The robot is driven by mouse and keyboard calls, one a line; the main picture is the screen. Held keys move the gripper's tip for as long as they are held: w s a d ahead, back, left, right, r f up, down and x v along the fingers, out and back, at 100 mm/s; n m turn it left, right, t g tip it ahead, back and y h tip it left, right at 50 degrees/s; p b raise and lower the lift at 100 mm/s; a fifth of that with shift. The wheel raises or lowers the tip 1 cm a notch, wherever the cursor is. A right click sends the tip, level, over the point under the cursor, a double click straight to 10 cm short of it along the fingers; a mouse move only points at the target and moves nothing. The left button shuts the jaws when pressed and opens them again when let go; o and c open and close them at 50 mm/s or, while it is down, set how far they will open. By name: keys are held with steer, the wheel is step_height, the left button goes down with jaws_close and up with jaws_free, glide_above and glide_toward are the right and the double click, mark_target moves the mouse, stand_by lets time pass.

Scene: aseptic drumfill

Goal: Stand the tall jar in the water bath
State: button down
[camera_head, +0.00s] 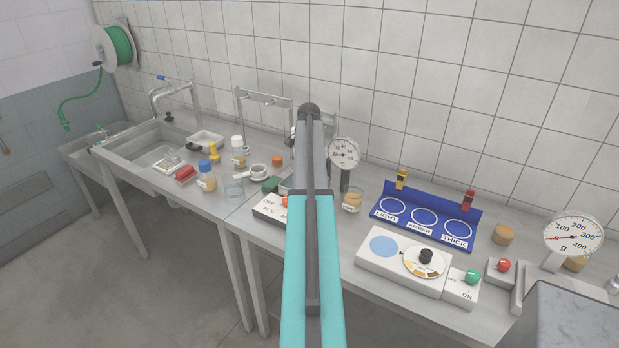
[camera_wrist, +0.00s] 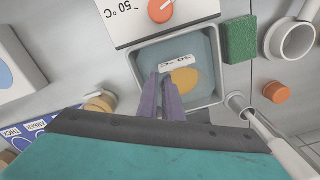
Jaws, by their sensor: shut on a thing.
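In the wrist view the water bath (camera_wrist: 146,52) is a square grey-rimmed basin beside a white control box (camera_wrist: 127,14) with an orange knob and a 50 °C mark. My gripper (camera_wrist: 162,79) reaches over the basin, its two purple fingers close together. It is shut on a jar (camera_wrist: 185,82) with yellow contents and a white label, seen from above within the basin's outline. I cannot tell whether the jar's base touches the bath floor. In the head view my arm hides the gripper, the held jar and most of the bath; part of the control box (camera_head: 268,211) shows.
A blue rack (camera_head: 425,218) stands farther right.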

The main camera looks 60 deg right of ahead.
steer(key=shift+f, duration=0.15)
steer(key=c, duration=1.8)
jaws_free()
steer(key=shift+c, duration=0.2)
step_height(320, 180, up, 14)
steer(key=b, duration=0.3)
steer(key=shift+b, duration=0.3)
